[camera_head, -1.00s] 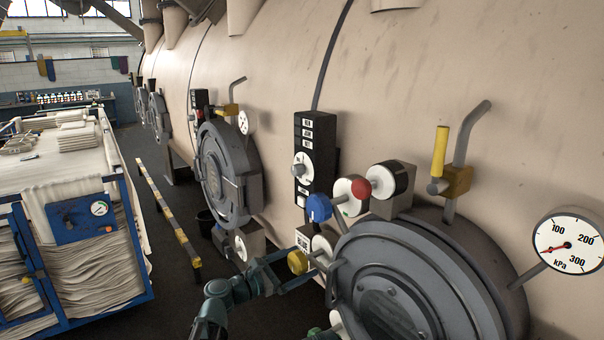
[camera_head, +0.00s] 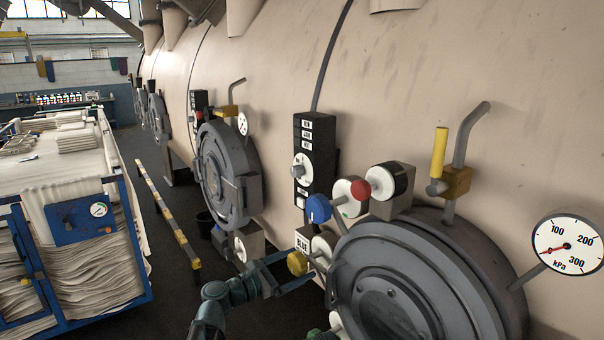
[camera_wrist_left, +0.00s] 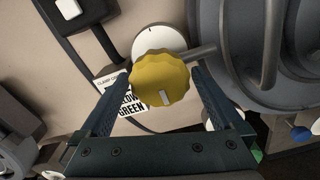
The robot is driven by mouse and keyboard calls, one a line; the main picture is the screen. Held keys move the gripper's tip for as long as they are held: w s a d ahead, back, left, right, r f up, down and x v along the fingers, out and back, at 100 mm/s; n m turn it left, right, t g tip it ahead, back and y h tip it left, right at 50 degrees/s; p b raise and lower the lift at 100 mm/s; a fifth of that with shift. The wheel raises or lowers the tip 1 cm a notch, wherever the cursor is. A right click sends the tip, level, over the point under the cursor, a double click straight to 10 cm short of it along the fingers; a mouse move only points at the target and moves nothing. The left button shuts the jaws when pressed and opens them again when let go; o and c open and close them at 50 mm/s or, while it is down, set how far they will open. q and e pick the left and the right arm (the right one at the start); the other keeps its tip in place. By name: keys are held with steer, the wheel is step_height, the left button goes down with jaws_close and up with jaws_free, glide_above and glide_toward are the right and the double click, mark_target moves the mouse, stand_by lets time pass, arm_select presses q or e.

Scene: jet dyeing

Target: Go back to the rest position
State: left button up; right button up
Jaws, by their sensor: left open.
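My left gripper (camera_head: 294,268) is at the yellow knob (camera_head: 297,263), just left of the near round hatch (camera_head: 388,300). In the left wrist view the left gripper (camera_wrist_left: 163,76) is open, with one finger on each side of the yellow knob (camera_wrist_left: 160,82). The knob sits in front of a white dial (camera_wrist_left: 160,42) on the machine wall. I cannot tell whether either finger touches it. My right gripper is not in view.
A blue knob (camera_head: 318,208), a red knob (camera_head: 361,189) and a black control box (camera_head: 316,150) are close above. A pressure gauge (camera_head: 567,246) is at the right. A cart of white cloth (camera_head: 75,180) and a striped floor barrier (camera_head: 168,212) stand left.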

mark_target(305, 259)
arm_select(q)
steer(key=v, duration=1.1)
steer(key=x, duration=1.4)
steer(key=shift+d+m, duration=0.15)
steer(key=shift+m, duration=0.15)
steer(key=m, duration=0.7)
steer(key=shift+w+a+r, duration=0.1)
steer(key=shift+a, duration=0.1)
steer(key=m, duration=0.3)
steer(key=shift+r+m, duration=0.1)
steer(key=shift+m, duration=1.9)
